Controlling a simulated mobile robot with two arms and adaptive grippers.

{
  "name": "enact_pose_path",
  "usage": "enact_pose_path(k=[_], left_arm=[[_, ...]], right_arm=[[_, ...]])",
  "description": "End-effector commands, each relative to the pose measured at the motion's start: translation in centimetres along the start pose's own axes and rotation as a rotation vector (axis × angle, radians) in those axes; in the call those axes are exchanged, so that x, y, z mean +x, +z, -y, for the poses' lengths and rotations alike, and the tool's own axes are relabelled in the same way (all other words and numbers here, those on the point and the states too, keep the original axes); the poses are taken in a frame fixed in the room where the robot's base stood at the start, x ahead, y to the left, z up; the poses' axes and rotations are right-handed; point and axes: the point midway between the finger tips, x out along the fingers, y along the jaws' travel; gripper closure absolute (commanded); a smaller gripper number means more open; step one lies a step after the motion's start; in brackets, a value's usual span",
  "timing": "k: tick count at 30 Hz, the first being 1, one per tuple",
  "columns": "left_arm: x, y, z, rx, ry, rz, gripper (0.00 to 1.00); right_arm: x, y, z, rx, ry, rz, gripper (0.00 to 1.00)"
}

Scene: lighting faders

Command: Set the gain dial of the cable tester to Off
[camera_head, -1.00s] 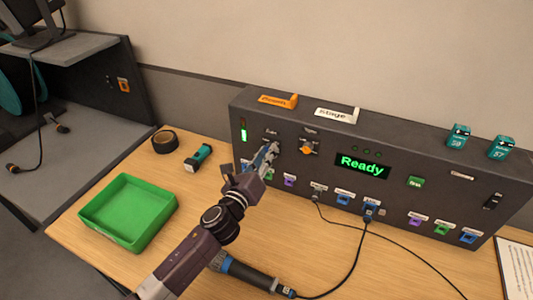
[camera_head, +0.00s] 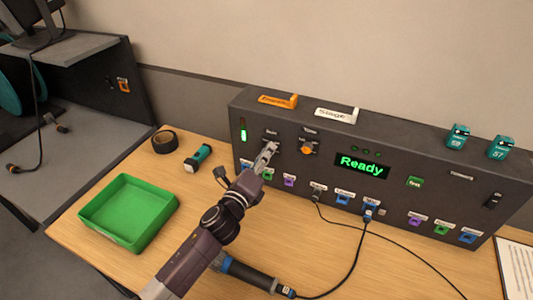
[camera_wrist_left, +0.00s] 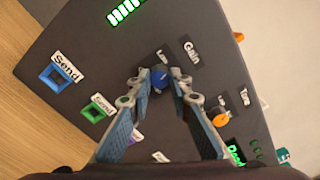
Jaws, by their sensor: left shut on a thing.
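The cable tester (camera_head: 405,180) is a long dark panel on the table, with a lit "Ready" screen. In the left wrist view its gain dial (camera_wrist_left: 160,78) is a small blue knob by the "Gain" label (camera_wrist_left: 192,52). My left gripper (camera_head: 266,148) is at the panel's left part. In the wrist view its two fingertips (camera_wrist_left: 160,75) are shut on the gain dial, one on each side. In the head view the fingers mostly hide the dial. The dial's small position marks are too small to read surely. My right gripper is not in view.
An orange dial (camera_head: 307,148) sits just right of the gain dial. A green bar light (camera_head: 243,134) is to the left. Coloured sockets and a plugged cable (camera_head: 370,211) line the panel's lower part. A green tray (camera_head: 171,208), tape roll (camera_head: 165,141) and torch (camera_head: 199,157) lie left.

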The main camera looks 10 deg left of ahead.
Motion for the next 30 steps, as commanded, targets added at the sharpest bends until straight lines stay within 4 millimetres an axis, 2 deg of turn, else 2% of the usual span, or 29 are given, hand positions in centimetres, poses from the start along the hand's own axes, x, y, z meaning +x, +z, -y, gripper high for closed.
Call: enact_pose_path(k=[30], left_arm=[[0.0,0.0,0.0,-0.970,0.003,0.001,1.00]], right_arm=[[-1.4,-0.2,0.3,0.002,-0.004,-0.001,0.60]])
